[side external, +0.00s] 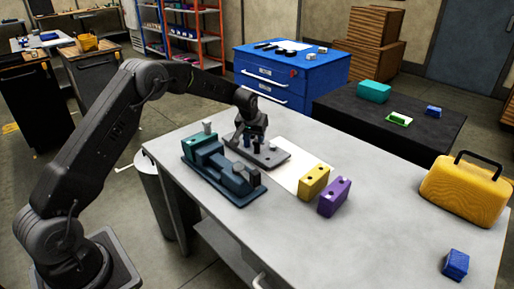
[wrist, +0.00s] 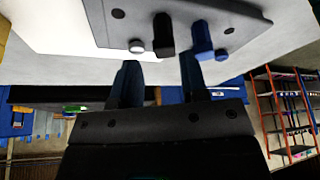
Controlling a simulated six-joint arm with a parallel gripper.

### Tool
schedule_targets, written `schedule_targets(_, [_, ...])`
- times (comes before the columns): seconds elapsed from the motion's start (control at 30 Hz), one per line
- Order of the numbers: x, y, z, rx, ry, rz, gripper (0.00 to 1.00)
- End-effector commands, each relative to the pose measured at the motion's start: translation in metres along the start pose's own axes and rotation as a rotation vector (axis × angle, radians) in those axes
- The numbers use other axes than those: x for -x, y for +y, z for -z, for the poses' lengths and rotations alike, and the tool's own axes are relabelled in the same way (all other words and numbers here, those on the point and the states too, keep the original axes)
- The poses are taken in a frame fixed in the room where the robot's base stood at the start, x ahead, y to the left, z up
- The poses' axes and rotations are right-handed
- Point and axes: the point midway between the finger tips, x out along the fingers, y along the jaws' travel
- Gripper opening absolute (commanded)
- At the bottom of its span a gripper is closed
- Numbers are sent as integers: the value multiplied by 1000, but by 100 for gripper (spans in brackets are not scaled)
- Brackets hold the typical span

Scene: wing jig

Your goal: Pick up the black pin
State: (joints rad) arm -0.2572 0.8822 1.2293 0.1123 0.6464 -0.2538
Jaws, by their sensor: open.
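In the side external view my gripper (side external: 254,142) points down over the plate (side external: 272,160), and the black pin is hard to make out there.
A dark blue-grey fixture (side external: 222,172) with a teal block (side external: 194,146) stands left of the plate. A yellow block (side external: 314,182) and a purple block (side external: 335,197) stand to the right. A yellow case (side external: 465,190) and a blue block (side external: 455,264) are farther right. The table's front middle is clear.

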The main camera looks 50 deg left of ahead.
Motion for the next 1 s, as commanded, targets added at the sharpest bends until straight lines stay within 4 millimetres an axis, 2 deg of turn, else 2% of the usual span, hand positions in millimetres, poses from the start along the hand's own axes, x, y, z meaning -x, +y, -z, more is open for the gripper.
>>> schedule_targets(0.1, [-14,0,0,1,-1,1,40])
schedule_targets(0.27, [-23,-1,1,1,-1,1,40])
schedule_targets(0.6, [-66,-4,5,1,1,-2,40])
schedule_targets(0.9, [-70,-3,6,1,2,-2,40])
schedule_targets(1.0, [-70,-3,6,1,2,-2,31])
